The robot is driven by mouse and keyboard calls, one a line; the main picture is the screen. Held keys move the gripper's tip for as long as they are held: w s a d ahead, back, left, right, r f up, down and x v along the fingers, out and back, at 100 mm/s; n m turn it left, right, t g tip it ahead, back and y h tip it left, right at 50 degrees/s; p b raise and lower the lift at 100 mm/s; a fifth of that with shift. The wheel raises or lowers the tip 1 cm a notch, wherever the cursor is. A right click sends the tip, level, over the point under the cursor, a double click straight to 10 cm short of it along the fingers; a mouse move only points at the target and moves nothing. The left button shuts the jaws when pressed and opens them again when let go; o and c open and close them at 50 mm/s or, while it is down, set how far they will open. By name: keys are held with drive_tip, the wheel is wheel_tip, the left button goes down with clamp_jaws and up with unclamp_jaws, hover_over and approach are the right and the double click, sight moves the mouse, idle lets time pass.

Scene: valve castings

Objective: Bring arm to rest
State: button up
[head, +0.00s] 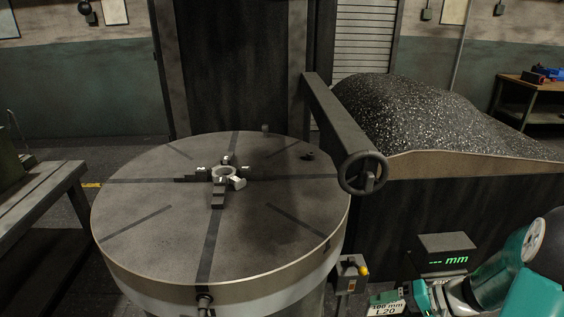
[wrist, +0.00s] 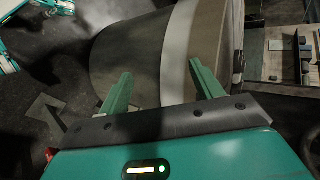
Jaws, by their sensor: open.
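My arm shows at the lower right of the head view as teal and white links; the gripper's fingers cannot be made out there. In the wrist view my gripper (wrist: 160,88) has two green fingers spread apart with nothing between them. Beyond the fingers is the side of a large round body with a pale band (wrist: 178,50). In the head view a large round table (head: 140,215) stands in the middle, with dark slots.
A bin heaped with dark chips (head: 430,110) stands at the right. A beam with a handwheel (head: 363,173) reaches over the table's right edge. A display box (head: 445,250) is at lower right. A bench (head: 45,190) stands at the left, with floor between it and the table.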

drive_tip(key=s+a+r+n+t+h, duration=0.1)
drive_tip(key=s+a+r+n+h, duration=0.1)
drive_tip(key=s+a+r+h, duration=0.3)
drive_tip(key=s+a+r+n+t+h, duration=0.1)
drive_tip(key=s+a+r+h, duration=0.4)
drive_tip(key=r, duration=0.9)
drive_tip(key=shift+s+a+n+t+h, duration=0.3)
drive_tip(key=shift+s+n+h, duration=0.1)
drive_tip(key=shift+n, duration=0.4)
